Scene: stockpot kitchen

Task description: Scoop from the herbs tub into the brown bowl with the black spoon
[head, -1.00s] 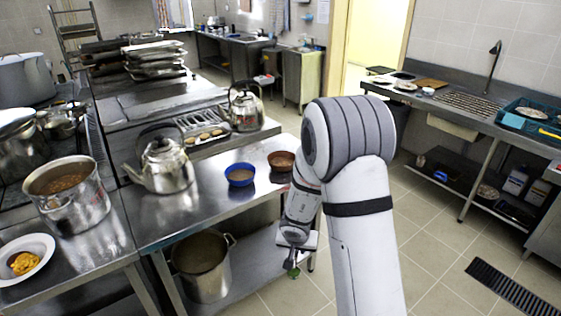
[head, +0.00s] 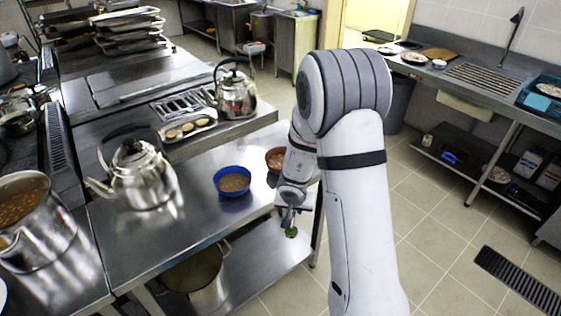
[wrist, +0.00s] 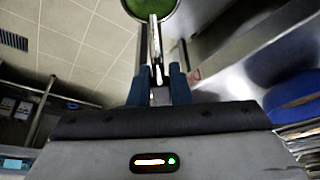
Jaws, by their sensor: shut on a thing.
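My gripper (wrist: 160,90) is shut on the handle of the black spoon (wrist: 156,40), whose round bowl at the top of the wrist view is filled with green herbs. In the head view my gripper (head: 290,220) hangs low by the right edge of the steel table, with the green load just below it. The brown bowl (head: 274,157) stands on that table near its right edge, partly hidden behind my arm. Its inside looks brown; I cannot tell its contents. The herbs tub is not in view.
A blue bowl (head: 233,183) with brown contents stands left of the brown bowl; a blue round shape shows at right in the wrist view. Kettles (head: 140,178) and a pot (head: 30,222) stand farther left. Floor (head: 425,235) right of the table is open.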

